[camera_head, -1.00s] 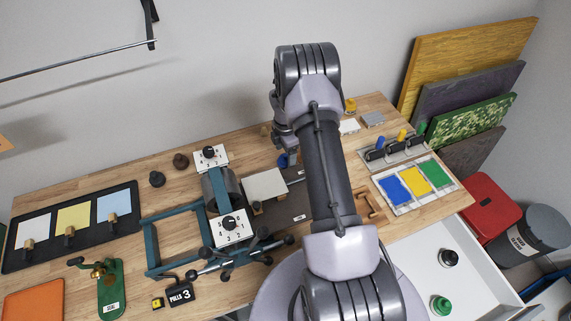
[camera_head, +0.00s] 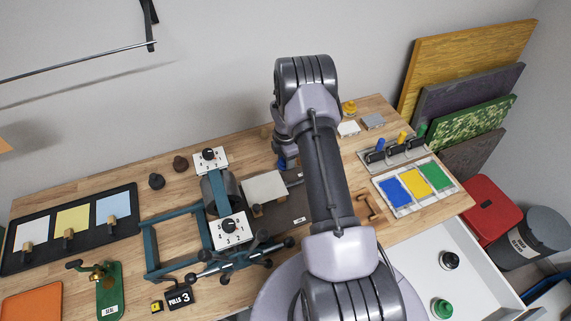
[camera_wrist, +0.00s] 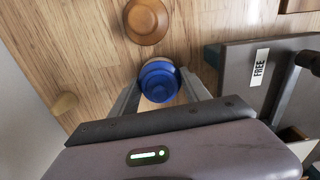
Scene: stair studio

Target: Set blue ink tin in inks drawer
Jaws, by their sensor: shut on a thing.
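The blue ink tin (camera_wrist: 158,80) is between the two fingers of my gripper (camera_wrist: 160,92) in the wrist view, and the fingers are shut on it. In the head view the blue tin (camera_head: 282,163) shows only in part beside my wrist, near the back middle of the table. My arm hides most of the gripper there. The open white drawer (camera_head: 428,262) is at the lower right, below the table edge. A black tin (camera_head: 449,260) and a green tin (camera_head: 442,308) stand in it, apart from each other.
A round orange-brown object (camera_wrist: 146,20) lies close to the held tin. A dark plate marked FREE (camera_wrist: 262,72) is to its right. The table also bears a teal press frame (camera_head: 150,250), a blue, yellow and green colour tray (camera_head: 412,187) and a roller rack (camera_head: 392,153).

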